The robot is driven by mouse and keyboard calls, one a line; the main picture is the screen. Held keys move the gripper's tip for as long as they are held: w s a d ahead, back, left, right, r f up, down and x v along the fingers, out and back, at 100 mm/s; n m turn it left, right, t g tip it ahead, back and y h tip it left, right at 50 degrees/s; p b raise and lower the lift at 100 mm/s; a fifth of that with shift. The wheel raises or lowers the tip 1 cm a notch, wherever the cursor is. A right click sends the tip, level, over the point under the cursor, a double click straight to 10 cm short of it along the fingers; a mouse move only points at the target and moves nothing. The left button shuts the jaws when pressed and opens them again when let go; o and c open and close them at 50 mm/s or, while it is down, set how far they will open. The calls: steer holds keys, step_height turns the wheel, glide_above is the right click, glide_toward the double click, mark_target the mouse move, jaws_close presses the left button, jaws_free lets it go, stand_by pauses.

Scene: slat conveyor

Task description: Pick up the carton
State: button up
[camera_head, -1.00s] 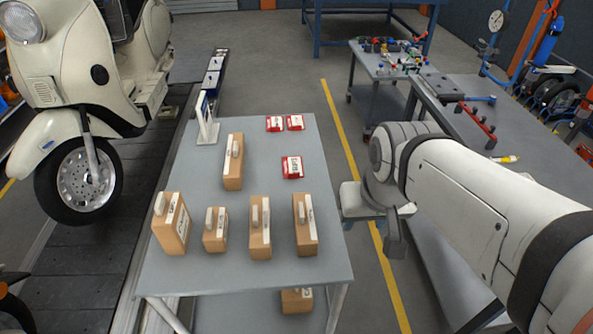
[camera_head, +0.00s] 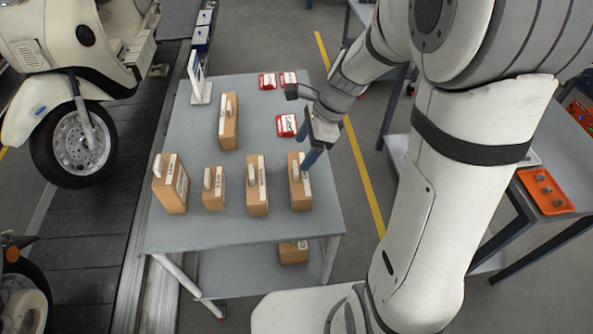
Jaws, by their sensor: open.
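In the front row are a large carton (camera_head: 170,186) at left, a short carton (camera_head: 214,190), a tall carton (camera_head: 257,187) and a right-end carton (camera_head: 300,185). One more carton (camera_head: 228,124) stands farther back. My gripper (camera_head: 302,128) is above the table's right side, just behind and above the right-end carton, with its fingers apart and nothing seen between them. One finger overlaps that carton's upper right edge in the picture; I cannot tell if they touch.
Red-and-white packs (camera_head: 286,126) lie near my gripper, with two more at the back edge. A white stand (camera_head: 198,80) is at the back left. Another carton (camera_head: 293,252) sits on the lower shelf. A cream scooter (camera_head: 80,75) stands left. The table's front strip is clear.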

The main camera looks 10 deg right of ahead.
mark_target(297, 167)
steer(key=x, duration=0.6)
steer(key=shift+w+d+f+p, duration=0.1)
steer(key=shift+d+f+p, duration=0.2)
steer(key=shift+f+p, duration=0.1)
steer(key=c, duration=1.3)
